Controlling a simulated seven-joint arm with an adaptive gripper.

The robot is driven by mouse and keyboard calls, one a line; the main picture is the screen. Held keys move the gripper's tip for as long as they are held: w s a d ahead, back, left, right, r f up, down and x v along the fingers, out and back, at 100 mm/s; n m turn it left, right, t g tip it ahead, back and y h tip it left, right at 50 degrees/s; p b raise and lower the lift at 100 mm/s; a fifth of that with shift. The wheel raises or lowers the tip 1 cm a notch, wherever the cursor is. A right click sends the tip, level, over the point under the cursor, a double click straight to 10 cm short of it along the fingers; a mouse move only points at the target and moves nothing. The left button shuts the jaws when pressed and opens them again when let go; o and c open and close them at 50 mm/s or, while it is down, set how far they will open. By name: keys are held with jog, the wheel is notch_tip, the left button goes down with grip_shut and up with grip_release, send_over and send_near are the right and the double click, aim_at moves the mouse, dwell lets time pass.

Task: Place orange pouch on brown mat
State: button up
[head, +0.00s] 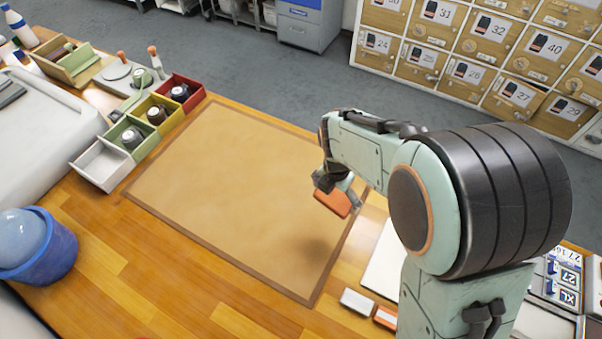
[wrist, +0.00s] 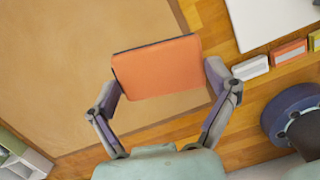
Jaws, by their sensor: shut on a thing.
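The orange pouch (head: 333,202) is held in my gripper (head: 338,190) at the right part of the brown mat. In the wrist view the pouch (wrist: 157,68) sits between the two fingers of my gripper (wrist: 163,80), which is shut on it. A shadow falls on the mat below, so the pouch appears to be above the surface. The brown mat (head: 230,190) lies flat on the wooden table with a darker border. It also shows in the wrist view (wrist: 60,80), and its bare middle is clear.
At the mat's right edge lie a white block (head: 356,301), an orange-and-white block (head: 385,317) and a white board (head: 384,262). A blue bucket (head: 48,262) stands at the lower left.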

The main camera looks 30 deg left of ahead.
jog(key=s+a+n, duration=0.3)
jog(key=s+a, duration=0.2)
jog(key=a, duration=0.2)
send_over(277, 185)
jog(key=f, duration=0.9)
jog(key=shift+s+d, duration=0.2)
jog(key=shift+s, duration=0.2)
jog(key=shift+w+a+f, duration=0.2)
jog(key=shift+a+f, duration=0.05)
jog(key=shift+f, duration=1.6)
jog(key=shift+f, duration=0.1)
jog(key=o, duration=0.9)
